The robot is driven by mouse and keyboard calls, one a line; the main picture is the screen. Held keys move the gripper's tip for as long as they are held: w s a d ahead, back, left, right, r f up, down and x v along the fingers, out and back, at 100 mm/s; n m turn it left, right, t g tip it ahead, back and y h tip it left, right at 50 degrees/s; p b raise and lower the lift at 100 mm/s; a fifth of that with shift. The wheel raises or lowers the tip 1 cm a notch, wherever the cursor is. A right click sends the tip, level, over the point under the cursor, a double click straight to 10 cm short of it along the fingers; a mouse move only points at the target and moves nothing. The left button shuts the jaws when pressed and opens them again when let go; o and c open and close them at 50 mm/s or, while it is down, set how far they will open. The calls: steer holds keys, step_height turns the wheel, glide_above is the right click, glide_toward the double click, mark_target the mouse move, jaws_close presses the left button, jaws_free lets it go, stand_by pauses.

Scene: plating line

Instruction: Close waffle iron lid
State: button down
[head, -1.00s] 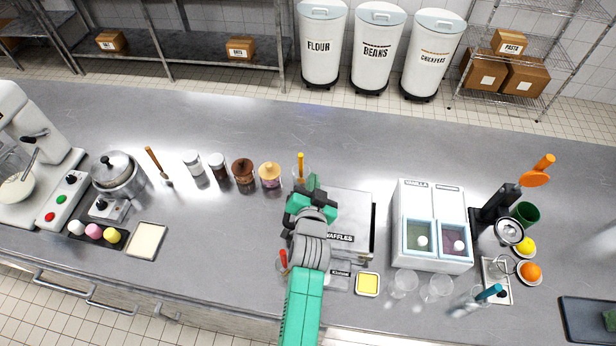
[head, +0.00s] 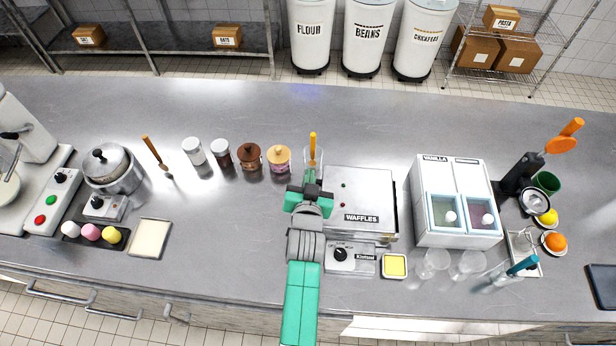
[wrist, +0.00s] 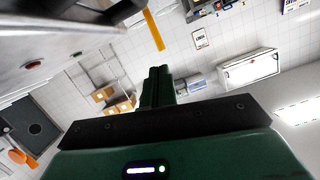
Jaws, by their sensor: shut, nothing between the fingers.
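The waffle iron (head: 365,195) is a silver box with a WAFFLES label on its lid (head: 375,190). The lid looks flat and down over the base; any small gap is hidden. The control panel with a dark knob (head: 350,258) is at its front. My gripper (head: 311,178) is at the iron's left edge, apart from the lid's middle; whether it touches the edge I cannot tell. In the wrist view its fingers (wrist: 157,75) are together and empty. A grey metal surface with a red lamp (wrist: 33,65) fills that view's upper left, close by.
An orange-handled tool (head: 312,145) stands in a clear container just beyond my gripper. Jars (head: 250,157) stand to the left. The white ice cream box (head: 458,205) is close on the right. A yellow dish (head: 395,265) and clear glasses (head: 435,260) are in front.

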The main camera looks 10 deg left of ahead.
steer(key=s+r+p, duration=0.3)
steer(key=s+r, duration=0.3)
steer(key=s, duration=0.3)
steer(key=shift+s+r, duration=0.2)
steer(key=shift+s, duration=0.2)
steer(key=shift+d, duration=0.1)
